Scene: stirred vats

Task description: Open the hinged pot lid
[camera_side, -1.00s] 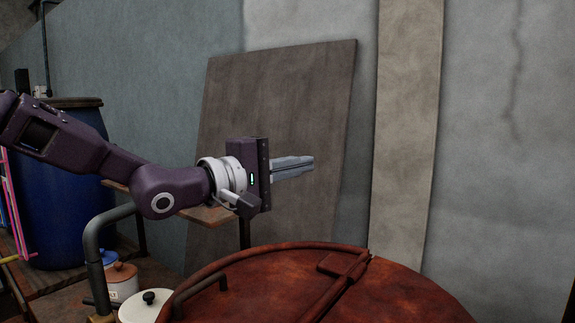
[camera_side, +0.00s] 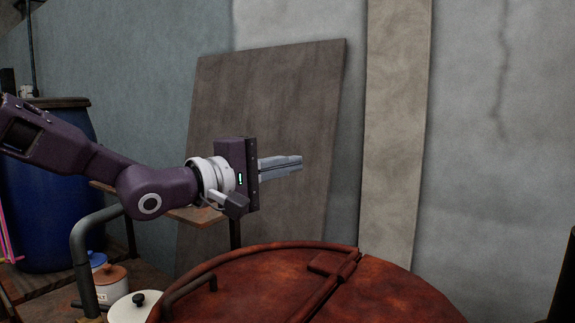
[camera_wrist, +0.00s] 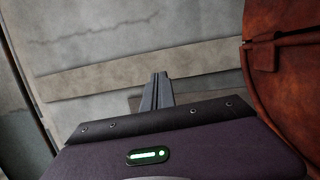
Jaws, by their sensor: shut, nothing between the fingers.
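A large round rust-red pot lid (camera_side: 375,292) lies closed at the bottom of the side view, with a raised rim and a hinge block (camera_side: 330,264) near its back edge. A bar-like handle (camera_side: 190,288) stands at its left side. The lid also shows at the right of the wrist view (camera_wrist: 285,95). My gripper (camera_side: 301,162) is above and behind the lid's left part, pointing right, apart from it. Its fingers are together and empty; in the wrist view the fingertips (camera_wrist: 159,76) show against the wall. The pot's body is out of view.
A blue barrel (camera_side: 45,190) stands at the left. Small lidded pots, one orange-brown (camera_side: 110,282) and one white (camera_side: 133,308), stand beside a bent grey pipe (camera_side: 80,255). A brown board (camera_side: 265,120) leans on the wall behind my gripper. Space above the lid is free.

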